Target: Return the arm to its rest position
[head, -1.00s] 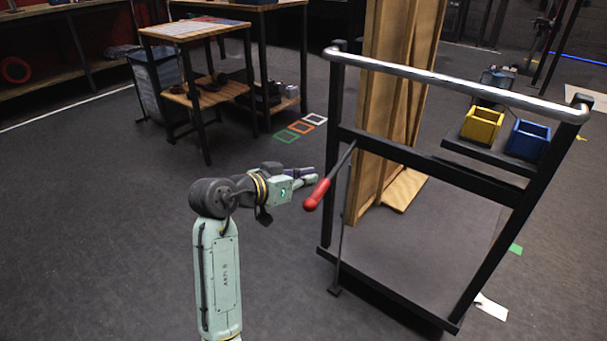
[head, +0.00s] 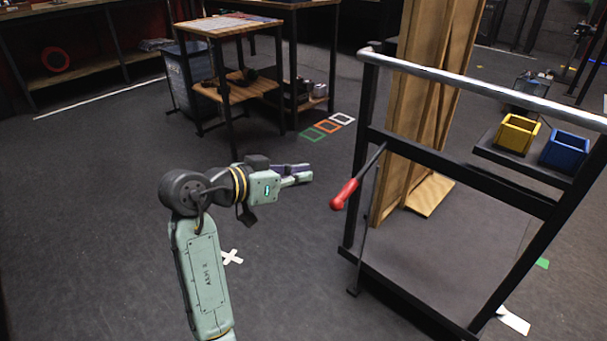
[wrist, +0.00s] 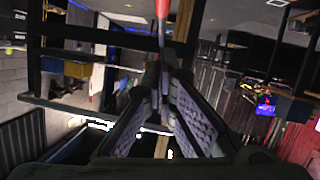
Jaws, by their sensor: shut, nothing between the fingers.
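My arm (head: 205,275) stands bent in the lower left of the head view, its forearm pointing right. My gripper (head: 303,174) is shut and empty, held in the air to the left of a red-handled lever (head: 345,193). There is a clear gap between the fingertips and the lever's red grip. In the wrist view my gripper's fingers (wrist: 165,85) show close together, and part of a red thing (wrist: 162,8) shows at the top edge above them.
A black-framed cart (head: 370,140) with a silver handlebar stands on the right. A small wooden table (head: 222,28) stands behind. The floor left of my arm is clear.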

